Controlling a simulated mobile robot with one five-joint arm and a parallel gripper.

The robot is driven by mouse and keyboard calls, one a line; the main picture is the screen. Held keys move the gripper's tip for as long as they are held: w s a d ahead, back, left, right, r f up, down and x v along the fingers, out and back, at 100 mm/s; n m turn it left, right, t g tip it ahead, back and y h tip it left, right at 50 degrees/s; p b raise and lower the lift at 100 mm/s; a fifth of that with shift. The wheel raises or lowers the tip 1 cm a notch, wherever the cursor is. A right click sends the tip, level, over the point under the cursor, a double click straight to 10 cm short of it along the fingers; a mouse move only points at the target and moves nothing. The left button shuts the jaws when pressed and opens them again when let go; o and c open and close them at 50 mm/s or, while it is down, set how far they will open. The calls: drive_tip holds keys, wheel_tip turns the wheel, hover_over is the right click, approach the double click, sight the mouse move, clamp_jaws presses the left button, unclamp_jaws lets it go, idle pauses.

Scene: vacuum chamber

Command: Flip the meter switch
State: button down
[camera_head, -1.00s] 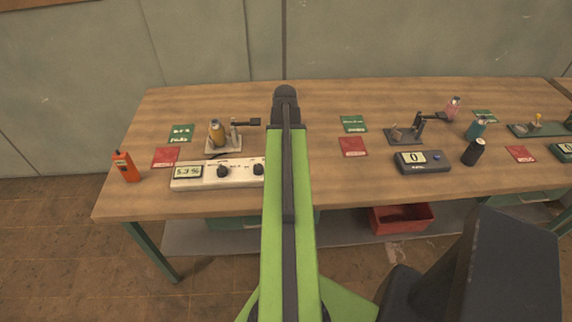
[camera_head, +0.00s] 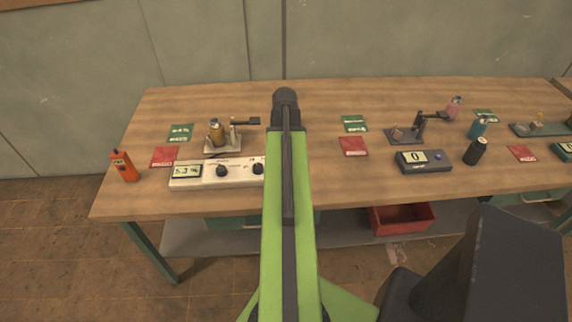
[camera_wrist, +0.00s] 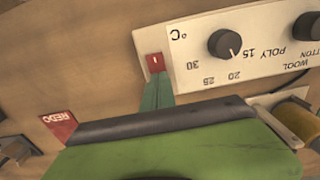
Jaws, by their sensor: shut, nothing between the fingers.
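The meter is a long white box (camera_head: 195,184) with a display reading about 5.3 % and black knobs, at the front left of the table in the head view. My arm covers its right end there. In the wrist view, turned upside down, the meter's panel (camera_wrist: 190,66) shows a temperature dial knob (camera_wrist: 225,43) and a red switch (camera_wrist: 155,62) with a white mark near its end. My gripper (camera_wrist: 158,88) is shut and empty, its narrow green tip just at the switch's edge. I cannot tell whether they touch. In the head view the gripper is hidden behind my arm.
A red card (camera_head: 353,146) and green card (camera_head: 354,123) lie to the right. An orange handheld device (camera_head: 124,166) stands at the left; a dark box reading 0 (camera_head: 423,168) is at the right.

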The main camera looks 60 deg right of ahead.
wheel_tip(320, 180, up, 7)
drive_tip(key=p, duration=0.7)
drive_tip(key=shift+f, duration=0.1)
drive_tip(key=shift+w, duration=0.1)
drive_tip(key=w+a+n, duration=0.6)
drive_tip(key=w+a, duration=1.2)
drive_tip(key=a, duration=0.3)
drive_tip(key=w+a+n, duration=0.3)
drive_tip(key=a+n, duration=0.2)
drive_tip(key=a, duration=2.3)
drive_tip(key=shift+w+a, duration=0.2)
drive_tip(key=shift+a, duration=0.1)
